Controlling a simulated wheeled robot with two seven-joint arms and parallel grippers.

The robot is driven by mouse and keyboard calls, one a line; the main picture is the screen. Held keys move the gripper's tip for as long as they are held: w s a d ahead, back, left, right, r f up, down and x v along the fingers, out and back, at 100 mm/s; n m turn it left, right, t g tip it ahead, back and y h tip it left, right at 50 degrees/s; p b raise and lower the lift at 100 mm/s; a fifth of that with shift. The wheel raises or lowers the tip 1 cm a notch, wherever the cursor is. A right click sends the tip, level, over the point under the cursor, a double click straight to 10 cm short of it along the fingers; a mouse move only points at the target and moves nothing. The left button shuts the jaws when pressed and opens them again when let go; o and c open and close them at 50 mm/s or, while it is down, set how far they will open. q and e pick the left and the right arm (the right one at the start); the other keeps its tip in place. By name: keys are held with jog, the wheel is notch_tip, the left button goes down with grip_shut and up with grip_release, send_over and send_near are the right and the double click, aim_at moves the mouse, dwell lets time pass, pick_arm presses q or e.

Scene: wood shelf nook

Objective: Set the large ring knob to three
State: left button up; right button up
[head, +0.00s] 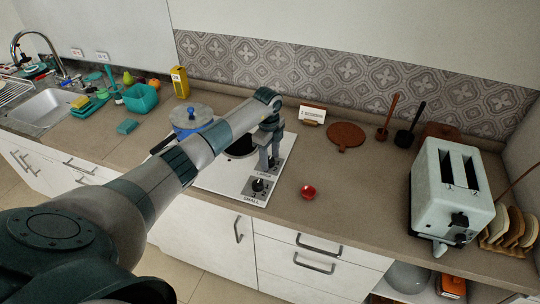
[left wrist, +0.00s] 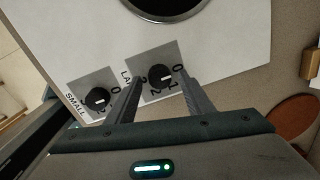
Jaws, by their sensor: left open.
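The large ring knob (left wrist: 161,77) is black with a white mark and sits on a grey dial plate with numbers 0, 1 and 2 visible; the rest of the scale is partly covered by a finger. The white mark lies roughly sideways toward the 0 and 1 side; the exact setting is hard to tell. My left gripper (head: 268,163) is open, pointing down over the hob panel; in the left wrist view its fingers (left wrist: 163,84) stand either side of the large knob. I cannot tell whether they touch it. In the head view the gripper hides this knob. My right gripper is not in view.
The small ring knob (left wrist: 97,99) is close beside the left finger, and also shows in the head view (head: 258,185). A blue pot (head: 190,118) stands on the hob behind my arm. A red object (head: 308,191) lies right of the panel; a toaster (head: 450,190) stands farther right.

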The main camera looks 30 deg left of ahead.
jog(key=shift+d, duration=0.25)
pick_arm(q)
jog(key=c, duration=1)
jog(key=shift+c, duration=0.2)
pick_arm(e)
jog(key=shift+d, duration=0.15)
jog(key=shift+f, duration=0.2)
